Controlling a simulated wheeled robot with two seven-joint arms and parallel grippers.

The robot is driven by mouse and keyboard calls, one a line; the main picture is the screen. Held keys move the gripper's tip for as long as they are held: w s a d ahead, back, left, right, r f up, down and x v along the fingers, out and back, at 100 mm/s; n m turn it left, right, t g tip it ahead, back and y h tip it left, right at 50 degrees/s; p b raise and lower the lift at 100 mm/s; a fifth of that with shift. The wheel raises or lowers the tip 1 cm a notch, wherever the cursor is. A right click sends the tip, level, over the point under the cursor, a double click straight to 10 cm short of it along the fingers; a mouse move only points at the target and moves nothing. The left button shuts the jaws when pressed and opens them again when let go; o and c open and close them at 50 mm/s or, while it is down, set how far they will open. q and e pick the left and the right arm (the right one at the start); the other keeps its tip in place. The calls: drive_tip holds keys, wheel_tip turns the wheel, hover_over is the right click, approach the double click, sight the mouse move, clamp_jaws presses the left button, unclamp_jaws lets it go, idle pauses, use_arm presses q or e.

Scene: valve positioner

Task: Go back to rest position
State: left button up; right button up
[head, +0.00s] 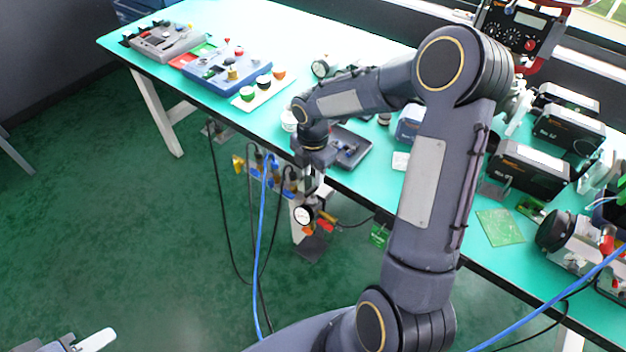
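My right arm rises from the bottom middle, bends at a high elbow and reaches left to the table's front edge. My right gripper (314,182) points down there, just in front of the edge. Its fingers are small and partly hidden, so I cannot tell if they are open or shut. A small round white-faced gauge (303,214) with red and orange parts is just below the fingers; whether they touch it is unclear. Part of what looks like my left gripper (88,341) shows at the bottom left corner; its fingers are largely cut off.
The green-topped table (345,205) carries a blue tray (225,70), a white strip with round buttons (262,92), a dark tray (350,150) and black boxes (528,168). Cables, including a blue one (260,250), hang below its front edge. The green floor (130,230) at left is clear.

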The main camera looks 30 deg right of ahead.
drive_tip(key=shift+r, duration=0.6)
drive_tip(key=s+a+r+m+t+y+p, duration=0.1)
drive_tip(key=s+a+r+m+t+y, duration=0.1)
drive_tip(key=s+a+r+m, duration=0.2)
drive_tip(key=s+a+r+m+t+y+p, duration=0.1)
drive_tip(key=s+a+r+m+t, duration=0.2)
drive_tip(key=s+r+m, duration=0.8)
drive_tip(key=s+m, duration=0.7)
drive_tip(key=shift+s+a+r+m+t+y, duration=0.15)
drive_tip(key=shift+a+r+m+t+y, duration=0.15)
drive_tip(key=shift+a+y, duration=0.1)
